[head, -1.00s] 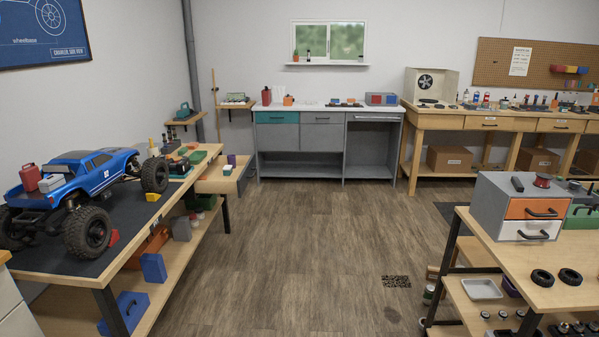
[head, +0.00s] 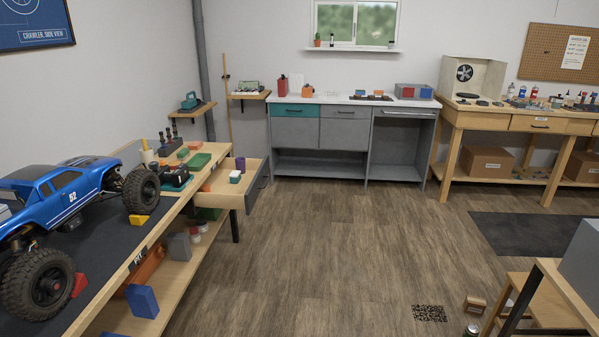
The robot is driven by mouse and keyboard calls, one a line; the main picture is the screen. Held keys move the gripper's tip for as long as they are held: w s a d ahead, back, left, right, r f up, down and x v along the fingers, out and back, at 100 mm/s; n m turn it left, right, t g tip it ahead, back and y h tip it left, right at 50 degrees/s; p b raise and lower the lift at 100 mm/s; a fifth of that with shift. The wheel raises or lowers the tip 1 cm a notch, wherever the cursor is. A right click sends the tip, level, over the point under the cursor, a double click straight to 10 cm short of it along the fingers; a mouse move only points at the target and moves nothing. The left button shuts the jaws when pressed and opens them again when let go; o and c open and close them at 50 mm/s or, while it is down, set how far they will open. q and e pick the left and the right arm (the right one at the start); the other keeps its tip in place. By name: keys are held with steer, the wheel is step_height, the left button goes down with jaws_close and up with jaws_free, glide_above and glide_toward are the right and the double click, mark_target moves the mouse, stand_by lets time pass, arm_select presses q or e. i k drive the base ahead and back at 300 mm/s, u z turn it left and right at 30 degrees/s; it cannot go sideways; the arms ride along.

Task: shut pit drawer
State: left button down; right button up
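The pit drawer (head: 228,196) is a wooden drawer at the far end of the left workbench (head: 142,239). It is pulled out to the right, with a grey front (head: 257,186) facing the open floor. A purple item (head: 240,164) and a white-and-green item (head: 235,176) show in it. A small "PIT" label (head: 138,259) is on the bench edge. Neither of my grippers shows in the head view.
A blue RC crawler (head: 62,204) stands on the bench's dark mat. The wooden floor (head: 320,250) right of the drawer is clear. A grey cabinet (head: 345,135) stands at the back wall. Another wooden table (head: 565,290) is at lower right.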

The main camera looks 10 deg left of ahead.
mark_target(228, 180)
steer(key=u, duration=0.25)
steer(key=i, duration=2.75)
steer(key=u, duration=0.55)
steer(key=i, duration=0.35)
steer(key=u, duration=0.35)
